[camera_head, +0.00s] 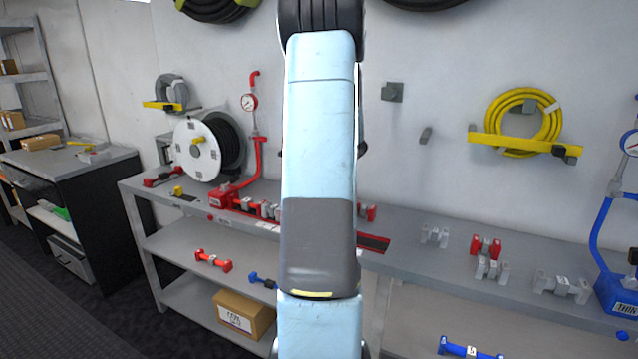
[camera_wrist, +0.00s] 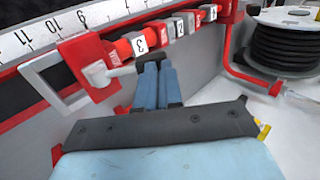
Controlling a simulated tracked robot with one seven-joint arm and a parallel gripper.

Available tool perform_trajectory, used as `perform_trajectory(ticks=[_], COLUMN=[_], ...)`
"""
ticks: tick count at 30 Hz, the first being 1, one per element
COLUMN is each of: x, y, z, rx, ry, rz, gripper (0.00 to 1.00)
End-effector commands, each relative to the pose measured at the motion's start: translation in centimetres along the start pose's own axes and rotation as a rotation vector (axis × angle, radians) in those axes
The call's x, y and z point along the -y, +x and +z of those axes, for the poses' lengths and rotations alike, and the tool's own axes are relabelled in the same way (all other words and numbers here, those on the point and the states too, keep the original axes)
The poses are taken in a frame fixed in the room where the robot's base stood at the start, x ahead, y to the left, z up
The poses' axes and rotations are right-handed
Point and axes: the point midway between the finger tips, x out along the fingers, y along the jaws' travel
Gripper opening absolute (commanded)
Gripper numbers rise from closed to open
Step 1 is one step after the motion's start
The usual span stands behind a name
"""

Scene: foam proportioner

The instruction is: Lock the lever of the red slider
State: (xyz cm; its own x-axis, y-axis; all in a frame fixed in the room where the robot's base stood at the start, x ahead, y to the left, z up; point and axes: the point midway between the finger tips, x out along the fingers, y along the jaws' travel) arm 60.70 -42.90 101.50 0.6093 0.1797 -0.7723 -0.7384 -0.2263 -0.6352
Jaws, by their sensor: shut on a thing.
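The jaws are shut on the lever; the exact grip is partly hidden by the fingers. In the head view my arm covers the slider and the gripper.
Red-and-white numbered blocks (camera_wrist: 139,42) line the rail just beyond my fingertips. A black hose reel (camera_wrist: 285,42) stands at the upper right. In the head view, grey and red fittings (camera_head: 486,246) stand on the bench (camera_head: 420,262) to the right, and a blue stand (camera_head: 612,295) is at the far right.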

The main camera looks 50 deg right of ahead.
Motion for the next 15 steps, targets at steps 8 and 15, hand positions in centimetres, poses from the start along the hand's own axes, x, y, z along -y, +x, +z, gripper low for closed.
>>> perform_trajectory(ticks=[8, 15], x=[0.9, 1.6], y=[-1.3, -5.9], z=[0.4, 0.0], rx=[0.014, 0.006], ry=[-0.006, -0.007], rz=[-0.002, -0.002], gripper=[0.0, 0.0])
